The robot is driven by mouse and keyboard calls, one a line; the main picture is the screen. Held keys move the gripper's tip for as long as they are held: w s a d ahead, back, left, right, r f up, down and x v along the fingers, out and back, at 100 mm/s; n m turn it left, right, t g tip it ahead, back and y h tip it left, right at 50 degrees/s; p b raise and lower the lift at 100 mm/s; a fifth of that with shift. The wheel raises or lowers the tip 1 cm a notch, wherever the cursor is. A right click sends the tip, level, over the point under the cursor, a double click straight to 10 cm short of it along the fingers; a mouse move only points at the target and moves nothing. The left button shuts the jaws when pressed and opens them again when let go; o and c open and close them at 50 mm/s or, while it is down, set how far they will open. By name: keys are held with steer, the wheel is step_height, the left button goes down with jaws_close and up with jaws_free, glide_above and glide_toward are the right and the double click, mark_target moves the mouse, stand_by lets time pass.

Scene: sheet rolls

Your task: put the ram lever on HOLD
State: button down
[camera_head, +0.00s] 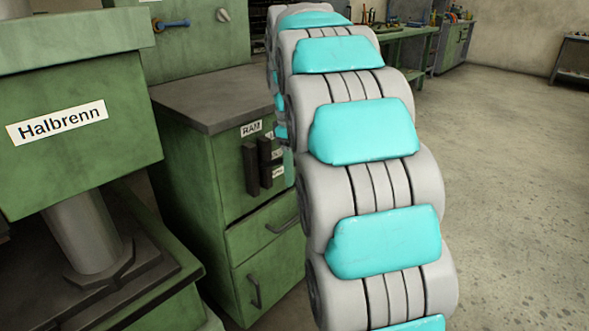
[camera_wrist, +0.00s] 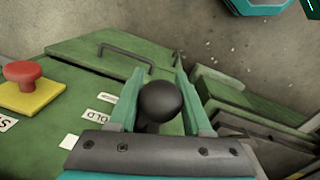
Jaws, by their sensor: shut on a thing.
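The ram lever shows in the wrist view as a round black knob (camera_wrist: 160,101) on a dark stem. My gripper (camera_wrist: 159,80) is shut on it, one teal finger on each side. A white label ending in "OLD" (camera_wrist: 97,115) lies left of the fingers, with another small label (camera_wrist: 107,98) just beyond it. I cannot tell exactly which label the lever lines up with. In the head view the RAM label (camera_head: 251,129) sits above dark slotted plates (camera_head: 251,169) on the green cabinet. My arm hides the gripper and the knob there.
A red mushroom button (camera_wrist: 19,73) on a yellow base (camera_wrist: 33,96) stands left of the gripper. A cabinet drawer handle (camera_wrist: 124,54) lies beyond it. The press marked Halbrenn (camera_head: 85,130) stands left of the cabinet (camera_head: 200,180). Open floor (camera_head: 510,200) lies to the right.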

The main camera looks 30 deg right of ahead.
step_height(320, 180, down, 7)
steer(key=t+y+b, duration=0.2)
steer(key=t+b, duration=0.3)
steer(key=b, duration=0.3)
steer(key=shift+s+t, duration=0.3)
steer(key=shift+t, duration=0.1)
steer(key=shift+d+f, duration=0.1)
steer(key=shift+c, duration=1.8)
jaws_free()
